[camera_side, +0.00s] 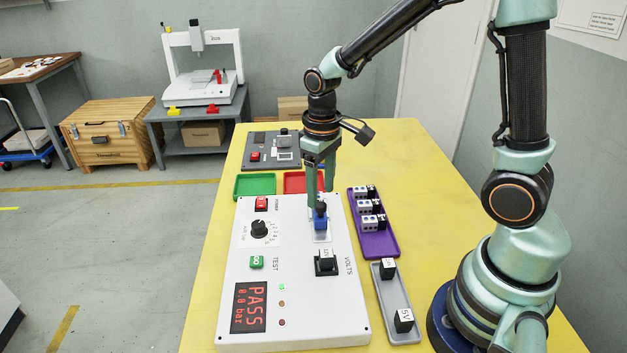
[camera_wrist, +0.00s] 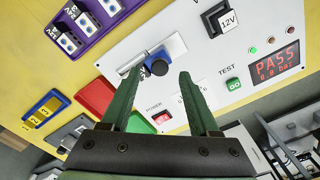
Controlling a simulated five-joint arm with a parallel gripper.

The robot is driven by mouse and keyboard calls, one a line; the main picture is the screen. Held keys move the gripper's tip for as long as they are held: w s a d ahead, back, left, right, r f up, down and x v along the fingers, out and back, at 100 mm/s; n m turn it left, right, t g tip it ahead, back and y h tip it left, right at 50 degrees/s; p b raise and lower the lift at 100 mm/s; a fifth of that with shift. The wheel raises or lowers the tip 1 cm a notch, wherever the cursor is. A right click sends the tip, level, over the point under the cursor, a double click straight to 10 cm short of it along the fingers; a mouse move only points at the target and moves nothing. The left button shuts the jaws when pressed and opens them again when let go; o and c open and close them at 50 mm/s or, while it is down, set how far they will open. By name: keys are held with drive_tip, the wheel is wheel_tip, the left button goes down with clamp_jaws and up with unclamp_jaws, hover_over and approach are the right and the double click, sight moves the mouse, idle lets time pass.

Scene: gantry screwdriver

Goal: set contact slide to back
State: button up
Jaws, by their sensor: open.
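The contact slide is a blue block with a black knob (camera_side: 321,211) on a pale plate (camera_side: 321,238) on the white test panel (camera_side: 290,308). In the wrist view the blue block (camera_wrist: 155,54) and its round black knob (camera_wrist: 160,68) lie near the middle of the plate. My gripper (camera_side: 320,202) points down over the slide in the side view. In the wrist view my open gripper (camera_wrist: 161,76) has one green finger on each side of the knob, with gaps visible. I cannot tell whether the fingertips reach down to knob height.
The panel has a 12V block (camera_side: 326,262), a dial (camera_side: 259,228), a green GO button (camera_side: 257,262), a red power switch (camera_side: 261,204) and a display reading PASS (camera_side: 249,307). A purple tray (camera_side: 380,246) and a grey tray (camera_side: 397,328) stand right. Green (camera_side: 254,186) and red trays (camera_side: 296,182) stand behind.

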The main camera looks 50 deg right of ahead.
sight(320, 213)
drive_tip(key=shift+f, duration=1.35)
drive_tip(key=shift+c, duration=0.4)
clamp_jaws()
